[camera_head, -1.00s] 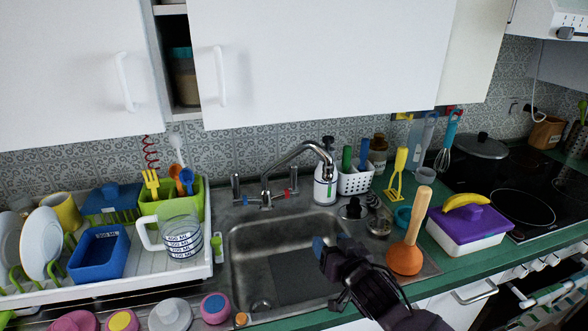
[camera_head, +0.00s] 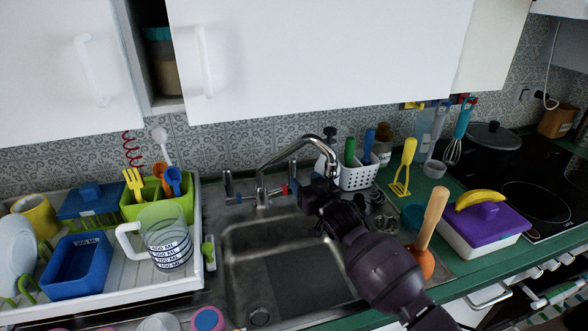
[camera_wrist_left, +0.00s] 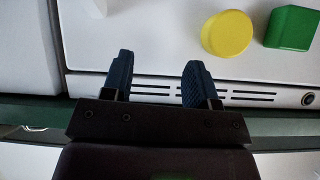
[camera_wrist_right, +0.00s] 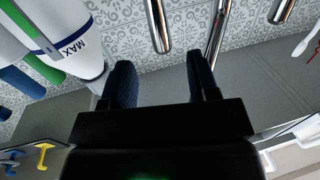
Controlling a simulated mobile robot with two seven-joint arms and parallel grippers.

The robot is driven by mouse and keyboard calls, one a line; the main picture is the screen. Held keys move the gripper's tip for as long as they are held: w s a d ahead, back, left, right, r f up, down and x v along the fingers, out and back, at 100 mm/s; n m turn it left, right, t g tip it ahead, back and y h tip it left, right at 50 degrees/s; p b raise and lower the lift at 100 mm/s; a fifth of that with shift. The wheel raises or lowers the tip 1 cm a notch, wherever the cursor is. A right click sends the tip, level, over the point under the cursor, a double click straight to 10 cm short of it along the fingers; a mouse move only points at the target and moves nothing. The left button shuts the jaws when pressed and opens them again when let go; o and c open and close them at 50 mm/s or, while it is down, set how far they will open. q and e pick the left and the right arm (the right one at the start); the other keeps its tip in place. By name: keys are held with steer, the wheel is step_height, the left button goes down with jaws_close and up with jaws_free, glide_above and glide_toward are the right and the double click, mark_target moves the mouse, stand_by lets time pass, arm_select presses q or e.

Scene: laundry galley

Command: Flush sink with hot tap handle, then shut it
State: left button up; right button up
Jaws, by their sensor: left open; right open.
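The chrome tap (camera_head: 262,178) stands behind the steel sink (camera_head: 235,262), its spout arching right. The hot handle (camera_head: 292,172) is the upright lever by the red mark on the right; the cold handle (camera_head: 227,185) is by the blue mark on the left. No water stream is visible. My right gripper (camera_head: 308,190) is just right of the hot handle, under the spout. In the upside-down right wrist view it is open and empty (camera_wrist_right: 160,75), with the hot handle (camera_wrist_right: 158,25) ahead between its fingers. My left gripper (camera_wrist_left: 157,68) is open and empty, outside the head view.
A white bottle (camera_wrist_right: 50,35) stands close beside my right gripper, with a utensil caddy (camera_head: 358,177) to its right. A plunger (camera_head: 430,220) and purple-lidded box (camera_head: 485,225) stand right of the sink. A dish rack (camera_head: 115,275) fills the left. The sink basin looks empty.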

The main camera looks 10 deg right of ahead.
mark_target(294, 170)
steer(key=x, duration=0.7)
steer(key=shift+w+b, duration=0.3)
steer(key=shift+b, duration=0.05)
steer(key=shift+c, duration=0.5)
jaws_close()
